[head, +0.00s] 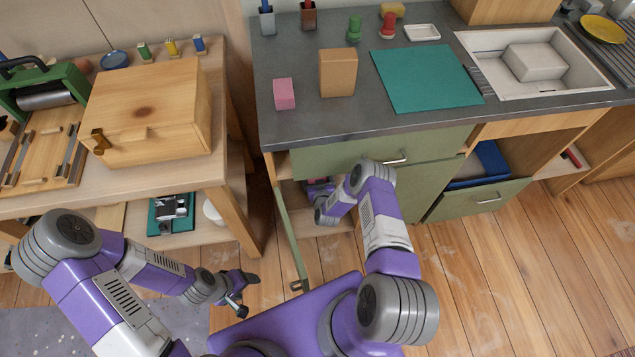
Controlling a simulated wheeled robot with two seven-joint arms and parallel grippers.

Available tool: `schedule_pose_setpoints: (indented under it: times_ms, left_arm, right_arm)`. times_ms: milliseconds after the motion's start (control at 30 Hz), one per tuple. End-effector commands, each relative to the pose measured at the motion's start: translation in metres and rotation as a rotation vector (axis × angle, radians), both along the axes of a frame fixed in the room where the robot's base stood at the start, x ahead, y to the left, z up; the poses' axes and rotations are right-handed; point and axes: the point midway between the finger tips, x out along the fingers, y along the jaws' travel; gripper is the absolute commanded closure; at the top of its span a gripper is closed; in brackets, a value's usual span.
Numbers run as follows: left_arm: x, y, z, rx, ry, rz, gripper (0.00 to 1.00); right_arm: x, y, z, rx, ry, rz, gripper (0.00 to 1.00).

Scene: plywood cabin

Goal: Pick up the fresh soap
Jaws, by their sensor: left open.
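No thing here is plainly marked as the fresh soap. A pink block (284,94) stands on the grey counter, and a white soap dish (422,32) lies at the back; I cannot tell whether either is linked to it. My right arm reaches into the open cabinet under the counter. Part of my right gripper (319,187) shows there in shadow; its fingertips and whatever is near them are hidden. My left gripper (240,292) is open and empty, low over the floor between the wooden table and the cabinet.
The cabinet door (290,235) stands open towards me, close to my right arm. A drawer (478,199) is pulled out at the right, with a blue bin (485,165) behind it. A cardboard-coloured box (338,73), green mat (425,78) and sink (490,50) occupy the counter. A wooden table (228,170) stands left.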

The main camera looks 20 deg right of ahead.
Motion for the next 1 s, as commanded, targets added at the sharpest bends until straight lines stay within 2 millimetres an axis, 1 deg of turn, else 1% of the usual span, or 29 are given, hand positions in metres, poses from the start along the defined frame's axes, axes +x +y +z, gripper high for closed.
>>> schedule_pose_setpoints:
  times_ms: [167,267,367,567,800,900,1000]
  left_arm:
    - [0.000,0.000,0.001,0.000,0.000,0.000,0.33]
    - [0.000,0.000,0.005,0.000,0.000,0.000,0.33]
    - [0.000,0.000,0.012,0.000,0.000,0.000,0.33]
    - [0.000,0.000,0.035,0.000,0.000,0.000,0.33]
    - [0.000,0.000,0.067,0.000,0.000,0.000,0.33]
    - [0.000,0.000,0.076,0.000,0.000,0.000,0.33]
    - [0.000,0.000,0.081,0.000,0.000,0.000,0.33]
  right_arm:
    - [0.000,0.000,0.001,0.000,0.000,0.000,0.39]
    - [0.000,0.000,0.006,-0.001,0.000,0.000,0.39]
    - [0.000,0.000,0.014,-0.001,-0.001,0.000,0.39]
    - [0.001,0.000,0.042,-0.001,-0.002,0.000,0.39]
    - [0.000,0.000,0.082,-0.001,-0.002,0.000,0.39]
    - [0.000,0.000,0.093,0.000,-0.001,0.001,0.39]
    - [0.000,0.000,0.100,0.000,-0.001,0.001,0.39]
